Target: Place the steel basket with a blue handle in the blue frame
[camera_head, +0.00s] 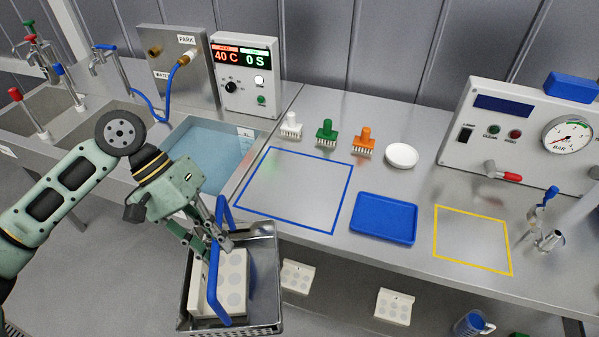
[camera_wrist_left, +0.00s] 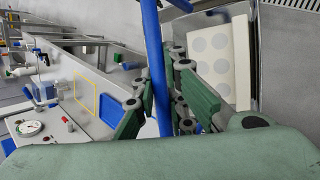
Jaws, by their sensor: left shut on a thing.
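The steel basket (camera_head: 270,262) hangs in front of the counter's near edge, at the lower middle of the head view. Its blue handle (camera_head: 214,285) runs across the top. A cream block with round grey spots (camera_head: 233,278) is in the basket; it also shows in the left wrist view (camera_wrist_left: 215,50). My left gripper (camera_head: 215,240) is shut on the blue handle, which passes between its fingers in the left wrist view (camera_wrist_left: 157,75). The blue frame (camera_head: 343,203) is an outlined square on the counter, behind and right of the basket, and is empty. My right gripper is not in view.
A water basin (camera_head: 215,150) lies left of the blue frame. White, green (camera_head: 326,132) and orange (camera_head: 364,140) brushes stand behind it, near a white dish (camera_head: 401,156). A blue tray (camera_head: 384,218) and yellow frame (camera_head: 473,240) lie to the right.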

